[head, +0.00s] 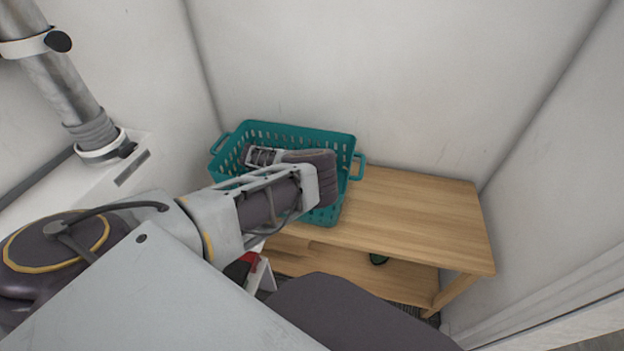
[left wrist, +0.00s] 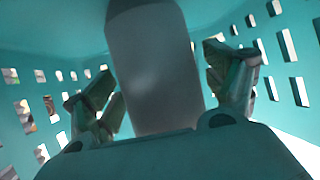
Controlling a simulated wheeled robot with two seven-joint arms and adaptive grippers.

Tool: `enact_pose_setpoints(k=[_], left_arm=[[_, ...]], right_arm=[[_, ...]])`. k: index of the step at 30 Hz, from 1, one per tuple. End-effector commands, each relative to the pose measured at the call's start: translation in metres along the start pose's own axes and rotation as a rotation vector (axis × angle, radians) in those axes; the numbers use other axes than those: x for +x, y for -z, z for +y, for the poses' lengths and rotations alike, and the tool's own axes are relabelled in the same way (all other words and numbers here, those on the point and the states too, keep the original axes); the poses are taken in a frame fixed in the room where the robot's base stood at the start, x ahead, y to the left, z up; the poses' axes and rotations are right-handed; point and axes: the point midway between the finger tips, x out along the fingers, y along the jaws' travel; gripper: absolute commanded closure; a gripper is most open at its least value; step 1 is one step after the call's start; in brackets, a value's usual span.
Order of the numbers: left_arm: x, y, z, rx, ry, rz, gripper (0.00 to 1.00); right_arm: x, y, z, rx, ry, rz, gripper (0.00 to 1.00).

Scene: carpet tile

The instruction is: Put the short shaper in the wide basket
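The wide basket (head: 262,130) is teal with slotted walls and two side handles, and stands on the left part of a wooden table. The fingers are spread, with a narrow gap showing on the right side. The shaper does not show in the head view. My right gripper is not in view.
The wooden table (head: 425,215) is bare to the right of the basket. Pale walls (head: 400,80) close in behind and on the right. A white unit with a thick pipe (head: 75,105) stands at left.

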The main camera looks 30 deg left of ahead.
Motion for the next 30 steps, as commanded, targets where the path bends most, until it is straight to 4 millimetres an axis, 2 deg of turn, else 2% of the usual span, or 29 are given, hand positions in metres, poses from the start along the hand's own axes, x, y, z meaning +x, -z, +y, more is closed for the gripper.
enact_pose_setpoints(k=[12, 17, 23, 25, 30], left_arm=[[-0.001, 0.003, -0.001, 0.001, 0.001, 0.001, 0.15], [-0.016, 0.002, 0.0, -0.001, 0.0, -0.002, 0.15], [-0.043, 0.002, 0.0, -0.002, 0.0, -0.003, 0.15], [-0.053, 0.002, 0.0, 0.0, 0.001, -0.003, 0.15], [-0.059, 0.004, -0.001, 0.0, 0.0, 0.0, 0.15]], right_arm=[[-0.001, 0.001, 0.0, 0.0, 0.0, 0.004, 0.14], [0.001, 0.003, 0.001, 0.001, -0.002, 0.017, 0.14], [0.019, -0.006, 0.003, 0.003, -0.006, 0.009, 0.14], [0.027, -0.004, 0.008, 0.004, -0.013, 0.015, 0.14], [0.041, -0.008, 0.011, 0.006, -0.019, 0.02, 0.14]])
